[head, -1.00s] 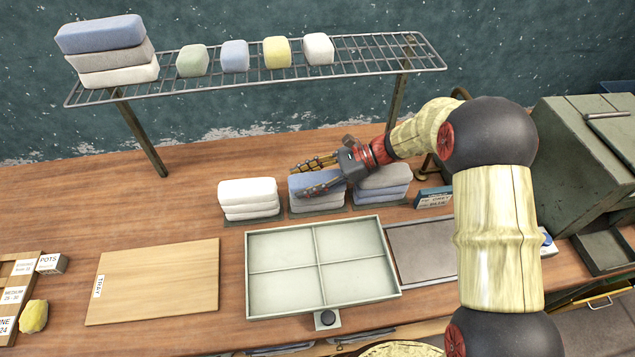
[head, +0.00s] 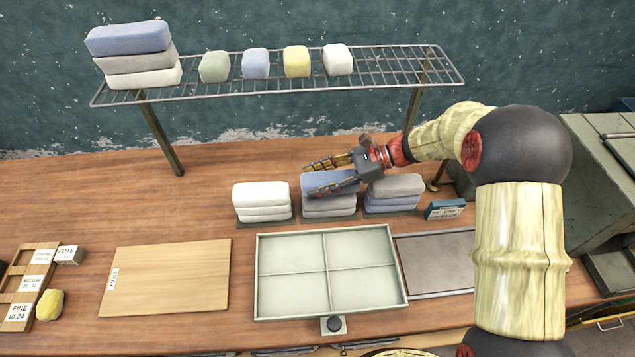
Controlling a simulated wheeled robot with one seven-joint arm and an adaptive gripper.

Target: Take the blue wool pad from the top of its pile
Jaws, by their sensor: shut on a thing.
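The blue wool pad (head: 326,179) is at the top of the middle pile on the bench. My gripper (head: 310,180) reaches in from the right and is shut on this pad, one finger along its far side and one along its near side. Paler pads (head: 328,204) lie below it. The near finger hides part of the blue pad, and I cannot clearly tell whether there is a gap beneath it.
A white pile (head: 262,201) stands left, and a grey-topped pile (head: 394,187) stands close right. An empty four-part tray (head: 326,231) lies in front, beside a wooden board (head: 170,275). A wire rack (head: 390,72) with several pads overhangs behind. A small blue box (head: 445,209) stands right.

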